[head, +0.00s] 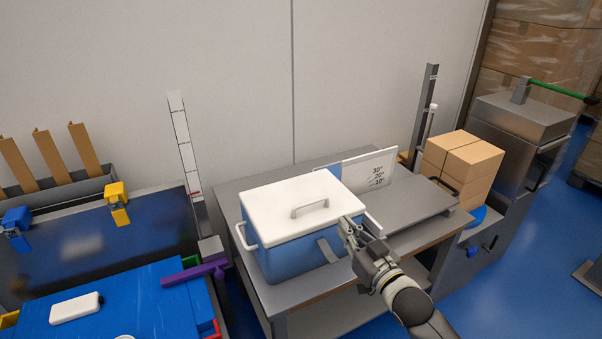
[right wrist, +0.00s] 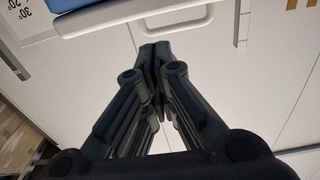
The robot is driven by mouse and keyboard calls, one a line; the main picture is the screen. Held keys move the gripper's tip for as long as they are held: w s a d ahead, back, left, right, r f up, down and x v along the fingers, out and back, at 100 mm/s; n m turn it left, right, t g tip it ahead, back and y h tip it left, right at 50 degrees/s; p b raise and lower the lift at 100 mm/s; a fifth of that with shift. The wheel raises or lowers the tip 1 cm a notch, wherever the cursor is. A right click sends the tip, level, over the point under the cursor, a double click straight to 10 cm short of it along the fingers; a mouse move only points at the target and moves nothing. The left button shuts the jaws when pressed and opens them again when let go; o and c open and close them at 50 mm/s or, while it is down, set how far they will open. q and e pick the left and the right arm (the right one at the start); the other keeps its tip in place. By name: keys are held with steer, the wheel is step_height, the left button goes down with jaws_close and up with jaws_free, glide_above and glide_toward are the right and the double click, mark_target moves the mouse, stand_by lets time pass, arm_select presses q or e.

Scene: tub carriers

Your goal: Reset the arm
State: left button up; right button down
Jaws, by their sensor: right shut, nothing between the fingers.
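My right gripper (head: 352,225) is shut and empty. In the head view it shows in front of the right end of a blue tub (head: 285,262) with a white lid (head: 290,212). In the right wrist view its dark fingers (right wrist: 156,52) meet at their tips, with nothing between them. A blue and white edge, which looks like the tub, shows at the top left of that view (right wrist: 90,18). The head view does not show whether the gripper touches the tub. My left gripper is not in view.
The tub stands on a grey table (head: 425,205) by the wall. A white sign with angle marks (head: 370,170) stands behind it. Stacked cardboard boxes (head: 460,165) are to the right. A blue work surface (head: 130,300) with a purple tool (head: 190,273) is at left.

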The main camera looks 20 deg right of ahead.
steer(key=s+a+f+g, duration=0.1)
steer(key=s+f, duration=0.1)
steer(key=s+f+g+h, duration=0.1)
steer(key=s+f, duration=0.1)
steer(key=f, duration=0.1)
steer(key=s+a+f+g, duration=0.1)
steer(key=s+f+g, duration=0.1)
steer(key=shift+a+f+h, duration=0.25)
steer(key=shift+a+h, duration=0.05)
steer(key=s+a+f+g+h, duration=0.1)
steer(key=s+f+g, duration=0.2)
steer(key=s, duration=0.5)
steer(key=s+a+f+g, duration=0.15)
steer(key=s+g, duration=0.25)
steer(key=s, duration=0.5)
steer(key=s+f+g+h, duration=0.1)
steer(key=s+f+g, duration=0.25)
steer(key=s, duration=0.45)
step_height(320, 180, down, 28)
steer(key=s+g, duration=0.1)
steer(key=s, duration=0.1)
steer(key=s+d+f+g, duration=0.1)
steer(key=s+d+f, duration=0.1)
steer(key=s+f, duration=1.2)
steer(key=s, duration=0.2)
steer(key=shift+s+d+f, duration=0.35)
steer(key=shift+g, duration=0.25)
